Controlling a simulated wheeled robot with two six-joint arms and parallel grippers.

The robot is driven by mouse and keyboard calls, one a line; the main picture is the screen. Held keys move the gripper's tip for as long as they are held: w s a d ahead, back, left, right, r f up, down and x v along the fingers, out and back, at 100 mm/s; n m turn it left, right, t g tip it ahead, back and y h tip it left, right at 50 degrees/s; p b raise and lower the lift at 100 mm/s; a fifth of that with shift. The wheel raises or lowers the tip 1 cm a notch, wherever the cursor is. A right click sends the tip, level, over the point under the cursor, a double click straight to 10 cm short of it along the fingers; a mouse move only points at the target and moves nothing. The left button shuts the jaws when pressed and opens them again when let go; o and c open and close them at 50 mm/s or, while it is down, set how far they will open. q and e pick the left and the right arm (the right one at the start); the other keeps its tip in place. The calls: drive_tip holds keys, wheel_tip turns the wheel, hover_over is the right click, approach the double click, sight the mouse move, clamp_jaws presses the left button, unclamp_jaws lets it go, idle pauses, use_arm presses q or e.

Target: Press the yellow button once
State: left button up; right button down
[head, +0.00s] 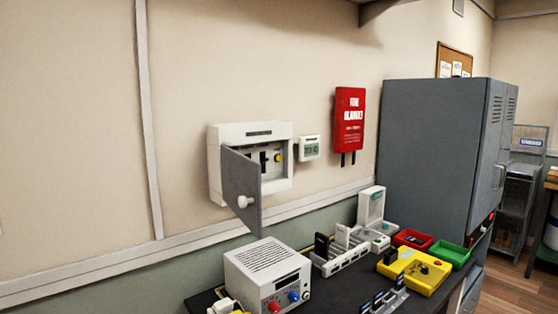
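A small round yellow button (278,157) shows inside an open white wall box (254,131), right of dark switches (264,160). The box's grey door (241,185) with a round white knob (242,201) stands swung open toward me and hides the left part of the inside. A yellow device (420,266) with a dark round control on its top lies on the bench below, to the right. Neither of my grippers is in view.
A dark bench (338,290) under the wall box holds a white power unit (267,275), a white slotted rack (340,255), a red tray (412,239) and a green tray (449,252). A small display (309,148) and a red fire blanket case (349,120) hang right of the box. A grey cabinet (430,150) stands farther right.

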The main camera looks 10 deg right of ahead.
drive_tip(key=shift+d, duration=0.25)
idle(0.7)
